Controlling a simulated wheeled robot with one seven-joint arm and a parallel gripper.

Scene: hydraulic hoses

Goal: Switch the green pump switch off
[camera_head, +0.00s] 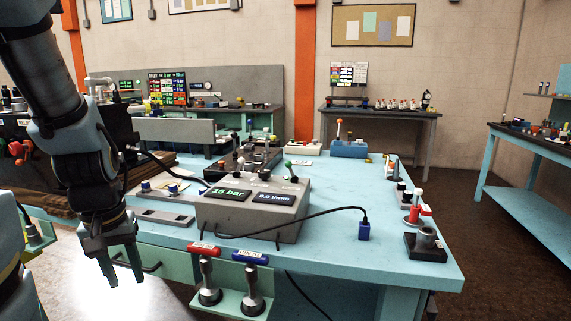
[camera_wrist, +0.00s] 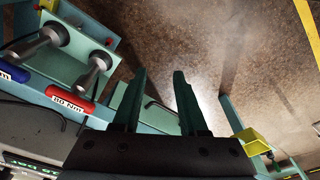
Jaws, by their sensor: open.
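A toggle switch with a green tip (camera_head: 289,166) stands on top of the grey pump box (camera_head: 262,222), at its back right, in the head view. It leans slightly to the left; I cannot tell from this which setting that is. The box front carries two displays, one reading about 15 bar (camera_head: 229,194) and one reading 0.0 l/min (camera_head: 275,198). My gripper (camera_head: 123,272) hangs empty and open, fingers down, left of the box and off the table's front edge. In the wrist view my open fingers (camera_wrist: 160,76) point over bare floor; the green switch does not show there.
A red-handled tool (camera_head: 205,249) and a blue-handled tool (camera_head: 250,257) stand in a holder at the table's front edge; both show in the wrist view. A black cable runs past the box to a blue connector (camera_head: 364,230).

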